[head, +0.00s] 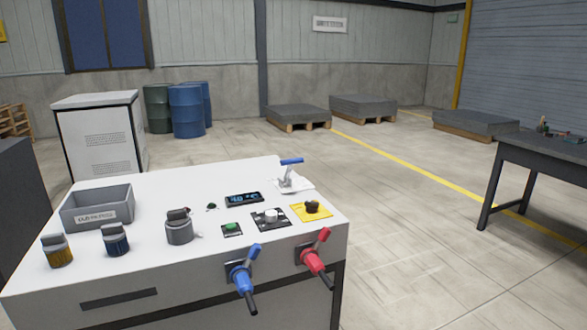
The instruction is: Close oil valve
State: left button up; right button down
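No label in view tells which valve is the oil valve. A small grey valve with a blue lever (291,161) stands at the white bench's back right corner; its lever lies roughly level. A blue-handled fitting (242,278) and a red-handled fitting (315,260) stick out of the bench's front face at the right. Each has a short upper lever and a black-tipped lower end. Neither of my grippers is in view.
The white bench (150,270) carries a grey bin (98,207), several knobbed canisters, a dark display (244,199), a green button (232,229), a grey knob (271,217) and a yellow-plated black knob (311,208). A dark table (545,150) stands right; floor between is clear.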

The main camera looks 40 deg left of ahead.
aim_at(290, 163)
jog(key=u, duration=1.45)
